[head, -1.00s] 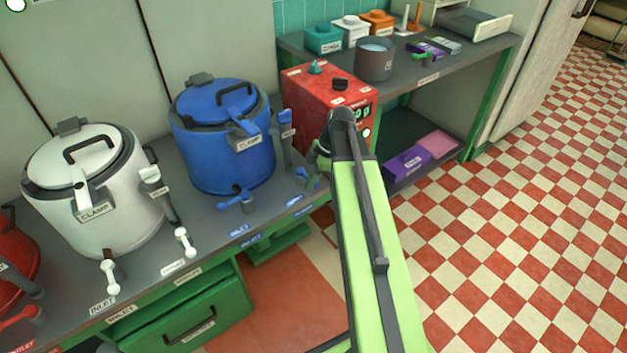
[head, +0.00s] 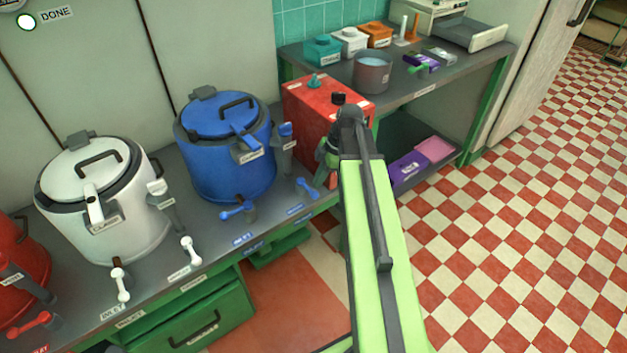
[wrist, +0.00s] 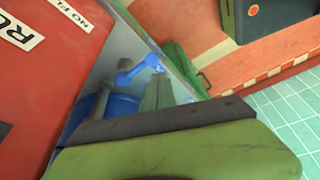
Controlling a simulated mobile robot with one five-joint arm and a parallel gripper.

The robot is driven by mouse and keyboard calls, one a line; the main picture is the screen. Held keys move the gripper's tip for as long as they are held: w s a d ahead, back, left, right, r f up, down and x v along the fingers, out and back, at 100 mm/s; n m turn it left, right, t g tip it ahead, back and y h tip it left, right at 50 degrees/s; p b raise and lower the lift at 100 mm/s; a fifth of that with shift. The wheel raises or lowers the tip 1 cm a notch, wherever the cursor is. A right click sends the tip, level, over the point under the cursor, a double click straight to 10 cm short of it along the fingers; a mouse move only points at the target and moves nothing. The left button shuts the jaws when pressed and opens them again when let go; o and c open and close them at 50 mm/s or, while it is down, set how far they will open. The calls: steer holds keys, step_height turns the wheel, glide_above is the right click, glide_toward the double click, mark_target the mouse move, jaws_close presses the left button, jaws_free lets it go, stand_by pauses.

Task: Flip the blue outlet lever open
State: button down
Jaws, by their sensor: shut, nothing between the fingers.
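The blue kettle (head: 218,165) stands on the grey counter left of my gripper in the head view. Its right-hand front lever (head: 308,188) is blue and slants down to the right; its counter label is too small to read well. The left-hand blue lever (head: 238,212) sits above a label reading INLET. My gripper (head: 323,165) is beside the red box, just right of and above the right-hand lever, apparently apart from it. In the wrist view, a blue lever (wrist: 138,67) shows beyond my gripper's fingers (wrist: 158,93), which are together and empty.
A red box (head: 318,108) stands close behind my gripper. Its red side (wrist: 35,80) fills the left of the wrist view. The white kettle (head: 105,200) and a red kettle (head: 18,270) stand further left. Checkered floor (head: 510,210) is clear on the right.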

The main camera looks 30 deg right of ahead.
steer(key=w+p+v, duration=0.1)
steer(key=p+v, duration=0.8)
steer(key=v, duration=0.2)
steer(key=shift+s+r, duration=0.2)
steer(key=shift+s, duration=0.25)
steer(key=shift+a, duration=0.1)
